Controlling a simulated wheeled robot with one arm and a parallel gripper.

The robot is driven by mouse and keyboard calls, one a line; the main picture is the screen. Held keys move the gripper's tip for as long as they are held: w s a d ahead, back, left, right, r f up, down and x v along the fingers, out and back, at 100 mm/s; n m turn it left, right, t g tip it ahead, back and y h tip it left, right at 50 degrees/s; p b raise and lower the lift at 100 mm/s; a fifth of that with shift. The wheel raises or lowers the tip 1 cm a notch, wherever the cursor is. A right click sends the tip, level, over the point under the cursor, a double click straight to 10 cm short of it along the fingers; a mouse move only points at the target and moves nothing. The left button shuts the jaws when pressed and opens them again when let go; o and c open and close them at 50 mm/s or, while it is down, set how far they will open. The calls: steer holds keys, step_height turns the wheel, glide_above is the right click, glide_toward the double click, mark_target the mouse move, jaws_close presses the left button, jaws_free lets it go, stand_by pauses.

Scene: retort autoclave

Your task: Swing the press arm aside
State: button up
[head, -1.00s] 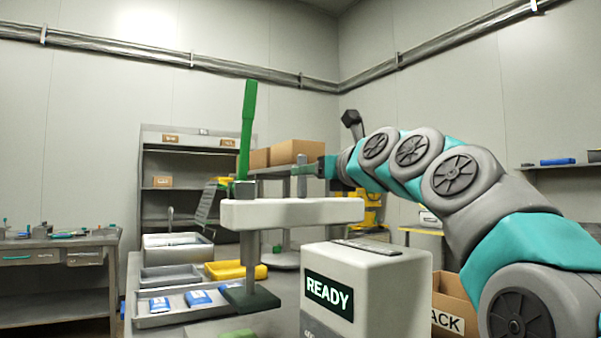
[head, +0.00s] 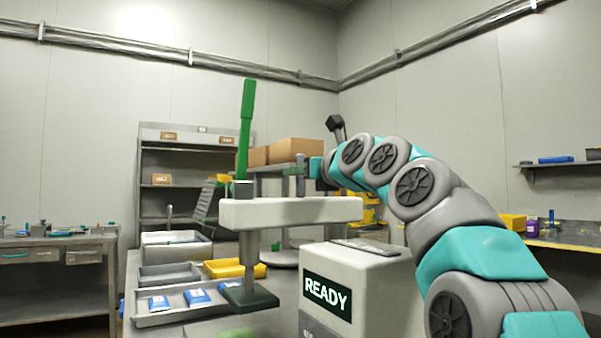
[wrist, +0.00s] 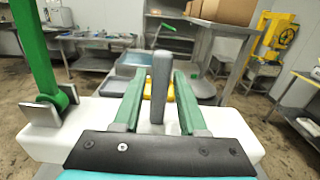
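The press arm (head: 290,211) is a white horizontal beam on a grey column, above a dark green press foot (head: 250,298). A tall green lever (head: 246,130) stands at its left end, and the lever also shows in the wrist view (wrist: 38,50). A grey upright post (head: 300,175) rises from the beam's right part. My gripper (wrist: 160,75) is open, its two green fingers on either side of the grey post (wrist: 161,85). Gaps show between the post and both fingers. In the head view my gripper (head: 315,168) is at the post's right side.
A white box with a READY screen (head: 327,295) stands right of the press column. A grey tray with blue packets (head: 145,320) and a yellow tray (head: 222,266) lie to the left. Cardboard boxes (head: 295,151) sit on a shelf behind.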

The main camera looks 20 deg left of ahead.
jaws_close()
stand_by(1.1)
